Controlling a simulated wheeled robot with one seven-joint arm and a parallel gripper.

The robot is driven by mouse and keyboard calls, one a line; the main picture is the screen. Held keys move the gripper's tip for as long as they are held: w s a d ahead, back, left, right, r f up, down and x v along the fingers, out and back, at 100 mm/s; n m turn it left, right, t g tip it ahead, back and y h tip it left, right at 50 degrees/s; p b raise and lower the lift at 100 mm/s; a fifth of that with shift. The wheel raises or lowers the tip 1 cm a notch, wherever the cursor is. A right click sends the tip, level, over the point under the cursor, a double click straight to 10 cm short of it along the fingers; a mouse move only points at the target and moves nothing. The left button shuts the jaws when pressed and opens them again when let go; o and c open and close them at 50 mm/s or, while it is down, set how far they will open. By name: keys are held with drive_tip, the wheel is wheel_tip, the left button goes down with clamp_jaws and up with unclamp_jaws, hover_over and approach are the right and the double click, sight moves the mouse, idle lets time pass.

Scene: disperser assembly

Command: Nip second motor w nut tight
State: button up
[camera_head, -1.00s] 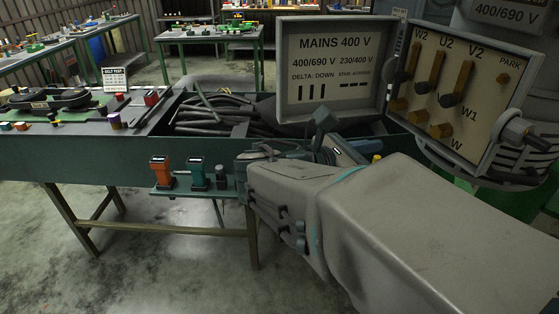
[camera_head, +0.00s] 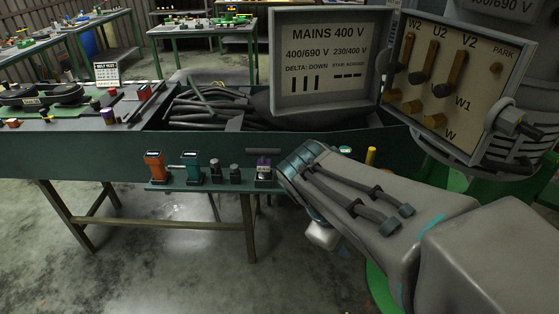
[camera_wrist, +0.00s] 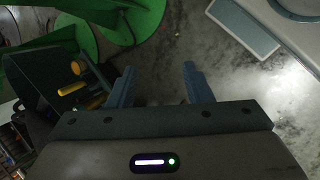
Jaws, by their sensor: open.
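The second motor's terminal board (camera_head: 452,82) stands open at the upper right in the head view. It has brass links under the W2, U2 and V2 labels. Several brass nuts sit below the links, the lowest (camera_head: 434,121) beside the W label. I cannot tell how tight it is. My gripper is mostly hidden by my arm in the head view, low and left of the board. In the wrist view my gripper (camera_wrist: 157,85) has its two fingers apart with nothing between them, over bare floor. The board is not identifiable in that view.
A yellow post (camera_head: 371,156) stands beyond my arm. The open lid (camera_head: 330,65) and dark cables (camera_head: 210,108) are behind. Green discs (camera_wrist: 130,20) show in the wrist view.

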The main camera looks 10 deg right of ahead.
drive_tip(key=w+a+f+m+t+y, duration=0.1)
drive_tip(key=a+f+m+t+y, duration=0.1)
drive_tip(key=a+m+y, duration=0.3)
drive_tip(key=shift+a+m, duration=0.3)
drive_tip(key=shift+m, duration=0.8)
drive_tip(key=shift+w, duration=0.1)
drive_tip(key=shift+a+y, duration=0.15)
drive_tip(key=shift+y, duration=0.15)
drive_tip(key=shift+c, duration=1)
drive_tip(key=shift+a, duration=0.1)
